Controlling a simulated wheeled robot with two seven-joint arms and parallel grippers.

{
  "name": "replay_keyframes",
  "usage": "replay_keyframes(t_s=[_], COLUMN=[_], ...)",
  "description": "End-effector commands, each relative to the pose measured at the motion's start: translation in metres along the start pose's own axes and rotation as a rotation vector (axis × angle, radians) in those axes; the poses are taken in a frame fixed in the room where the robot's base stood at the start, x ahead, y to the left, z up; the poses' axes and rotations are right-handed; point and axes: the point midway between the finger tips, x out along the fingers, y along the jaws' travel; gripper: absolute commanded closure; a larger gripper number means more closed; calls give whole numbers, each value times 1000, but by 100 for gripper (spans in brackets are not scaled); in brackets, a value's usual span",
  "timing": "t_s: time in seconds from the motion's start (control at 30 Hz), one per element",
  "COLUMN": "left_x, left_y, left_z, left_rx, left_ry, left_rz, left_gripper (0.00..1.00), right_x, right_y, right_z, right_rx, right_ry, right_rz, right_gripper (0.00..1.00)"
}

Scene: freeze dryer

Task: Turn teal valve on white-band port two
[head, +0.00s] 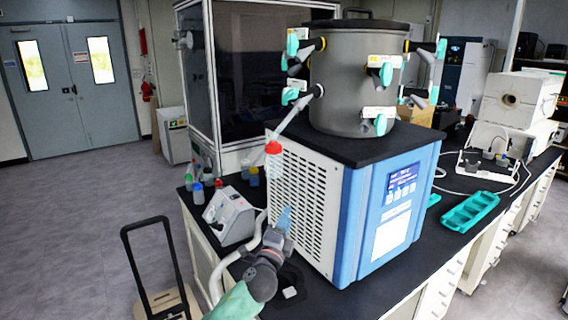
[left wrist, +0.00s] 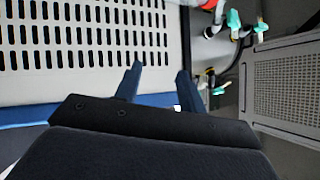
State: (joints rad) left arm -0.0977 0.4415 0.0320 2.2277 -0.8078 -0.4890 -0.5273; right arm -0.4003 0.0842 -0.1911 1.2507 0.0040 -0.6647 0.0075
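The grey drum chamber (head: 345,75) of the freeze dryer carries several ports with teal valves. One teal valve (head: 386,74) and a lower one (head: 380,124) face front, beside whitish labels. Others are on the left side (head: 292,45) and lower left (head: 290,97), and on the right (head: 441,48). I cannot tell which is white-band port two. My left gripper (head: 285,218) is low beside the vented side panel, below the valves. In the left wrist view its fingers (left wrist: 158,85) are apart and empty; teal valves (left wrist: 233,18) show at upper right. My right gripper is not visible.
A clear vessel with a red cap (head: 273,165) hangs from a lower-left port, just above my left gripper. A small grey instrument (head: 229,215) and bottles stand left of the blue-and-white dryer body (head: 378,215). A teal rack (head: 469,212) lies on the black bench at right.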

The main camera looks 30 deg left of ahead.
Motion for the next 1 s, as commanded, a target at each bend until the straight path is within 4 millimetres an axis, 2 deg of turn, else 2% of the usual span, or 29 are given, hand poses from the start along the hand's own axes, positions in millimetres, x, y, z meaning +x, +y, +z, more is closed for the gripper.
replay_keyframes(t_s=[0.03, 0.2, 0.4, 0.57, 0.67, 0.8, 0.9, 1.0], left_x=[22, 73, 121, 157, 179, 205, 216, 222], left_y=[-26, -98, -159, -193, -210, -229, -239, -245], left_z=[3, 4, 9, 28, 49, 89, 115, 132], left_rx=[110, 514, 1027, 1455, 1719, 2035, 2191, 2283], left_ry=[38, 160, 274, 354, 407, 482, 527, 560], left_rz=[-92, -361, -602, -721, -753, -743, -714, -689], left_gripper=[60, 60, 60, 60, 60, 60, 60, 60], right_x=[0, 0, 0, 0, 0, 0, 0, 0], right_y=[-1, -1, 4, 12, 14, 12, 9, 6], right_z=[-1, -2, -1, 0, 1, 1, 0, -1], right_rx=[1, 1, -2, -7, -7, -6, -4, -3], right_ry=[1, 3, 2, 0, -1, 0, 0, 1], right_rz=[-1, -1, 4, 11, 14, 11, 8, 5], right_gripper=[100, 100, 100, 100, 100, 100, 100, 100])
